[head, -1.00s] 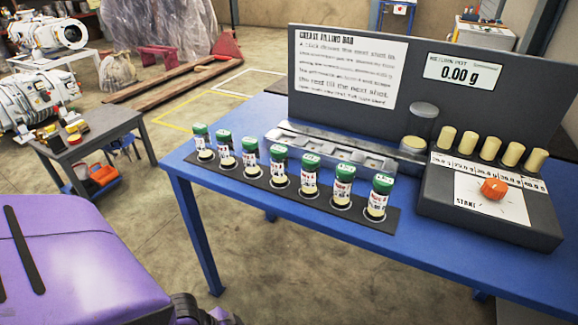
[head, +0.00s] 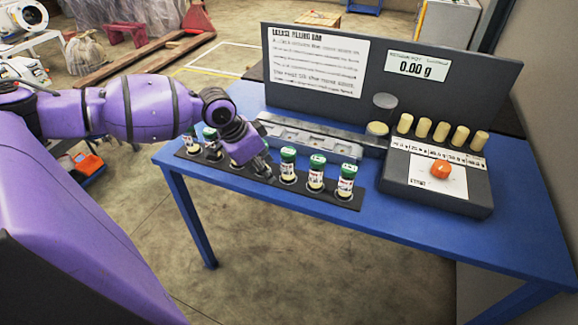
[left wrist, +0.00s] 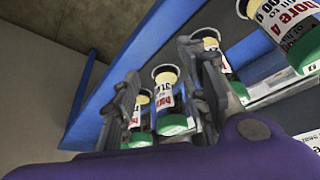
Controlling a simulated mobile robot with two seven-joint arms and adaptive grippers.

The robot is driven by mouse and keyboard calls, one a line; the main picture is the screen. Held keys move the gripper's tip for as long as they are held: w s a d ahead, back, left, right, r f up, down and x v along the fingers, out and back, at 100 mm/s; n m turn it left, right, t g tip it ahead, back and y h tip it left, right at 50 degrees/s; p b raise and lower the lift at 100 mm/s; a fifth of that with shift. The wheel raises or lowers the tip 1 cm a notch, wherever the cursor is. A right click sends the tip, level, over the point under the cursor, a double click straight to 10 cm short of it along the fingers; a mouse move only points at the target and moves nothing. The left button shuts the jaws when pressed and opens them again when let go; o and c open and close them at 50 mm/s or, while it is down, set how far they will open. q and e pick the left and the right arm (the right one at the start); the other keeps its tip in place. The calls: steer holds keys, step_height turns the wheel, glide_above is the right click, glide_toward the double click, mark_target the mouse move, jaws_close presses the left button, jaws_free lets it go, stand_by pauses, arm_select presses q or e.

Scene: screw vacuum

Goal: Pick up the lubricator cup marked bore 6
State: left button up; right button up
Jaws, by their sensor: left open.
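Several lubricator cups with green ends, white labels and pale contents stand in a row in a dark rack (head: 325,197). Three cups (head: 316,174) show to the right of my left gripper, and two (head: 191,140) to its left. My left gripper (head: 263,172) is low over the row's middle and hides part of it. In the left wrist view its fingers (left wrist: 158,65) are apart, with one cup (left wrist: 168,98) showing between them; I cannot tell whether they touch it. My right gripper is not in view.
Behind the row lies a grey slotted tray (head: 310,140) on the blue table (head: 400,240). A filling unit with an orange knob (head: 441,169) and a display reading 0.00 g (head: 416,68) stands at the right. The table's front is clear.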

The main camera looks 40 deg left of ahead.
mark_target(288, 165)
arm_select(q)
steer(key=shift+w+d, duration=0.35)
steer(key=shift+w, duration=0.35)
steer(key=shift+w+d, duration=0.3)
steer(key=shift+w, duration=0.45)
steer(key=shift+w+d, duration=0.2)
steer(key=shift+w, duration=0.05)
steer(key=shift+w+d, duration=0.3)
steer(key=shift+w, duration=0.3)
steer(key=shift+w+d, duration=0.25)
steer(key=shift+w, duration=0.35)
steer(key=shift+b+x, duration=0.4)
steer(key=shift+x, duration=0.75)
steer(key=shift+w+f, duration=0.25)
steer(key=shift+f, duration=0.05)
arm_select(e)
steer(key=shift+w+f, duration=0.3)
arm_select(q)
steer(key=shift+d, duration=0.1)
steer(key=c, duration=0.9)
